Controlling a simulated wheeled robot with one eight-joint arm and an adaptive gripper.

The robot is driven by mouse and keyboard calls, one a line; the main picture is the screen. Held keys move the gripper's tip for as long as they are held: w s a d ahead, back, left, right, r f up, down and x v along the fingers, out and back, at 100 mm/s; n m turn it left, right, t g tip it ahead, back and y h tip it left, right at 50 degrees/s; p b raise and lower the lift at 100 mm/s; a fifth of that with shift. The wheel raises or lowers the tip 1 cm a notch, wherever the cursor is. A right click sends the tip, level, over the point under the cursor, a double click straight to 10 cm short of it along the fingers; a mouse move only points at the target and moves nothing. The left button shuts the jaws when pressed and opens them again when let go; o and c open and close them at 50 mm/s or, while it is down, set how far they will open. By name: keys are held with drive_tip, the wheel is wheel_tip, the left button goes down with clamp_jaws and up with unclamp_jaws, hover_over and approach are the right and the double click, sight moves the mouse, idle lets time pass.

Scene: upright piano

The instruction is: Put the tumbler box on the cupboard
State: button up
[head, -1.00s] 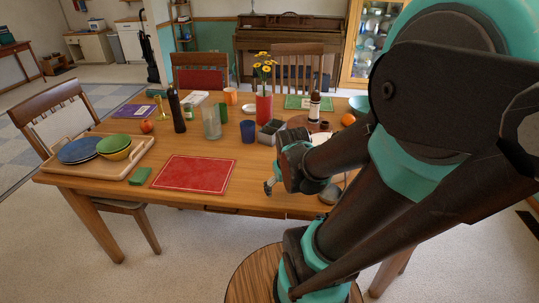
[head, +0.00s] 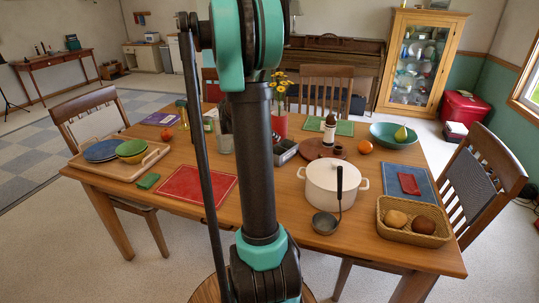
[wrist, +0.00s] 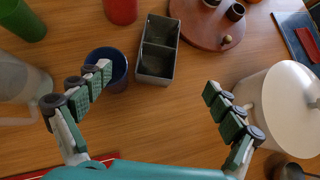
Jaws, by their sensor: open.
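No box is plainly marked as a tumbler box. A dark grey open box with two empty compartments (wrist: 157,50) stands on the wooden table; it also shows in the head view (head: 284,151), partly behind my arm. My gripper (wrist: 158,80) is open and empty above the table, the grey box between and beyond its fingers. A blue tumbler (wrist: 107,69) is beside the left finger. My gripper is out of the head view. A tall wooden cupboard with glass doors (head: 419,62) stands against the back wall, dishes inside.
A white pot (wrist: 283,108) is right of my gripper, with a ladle (head: 325,222) beside it. A clear jug (wrist: 20,88) is at the left, a red vase (wrist: 121,9) near the box, a round board (wrist: 212,22) beyond. Chairs surround the table. A red bin (head: 463,110) stands near the cupboard.

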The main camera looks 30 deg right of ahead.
drive_tip(key=x, duration=1.7)
drive_tip(key=shift+w+f, duration=0.1)
drive_tip(key=c, duration=1.4)
wheel_tip(320, 180, up, 20)
drive_tip(key=shift+r, duration=0.1)
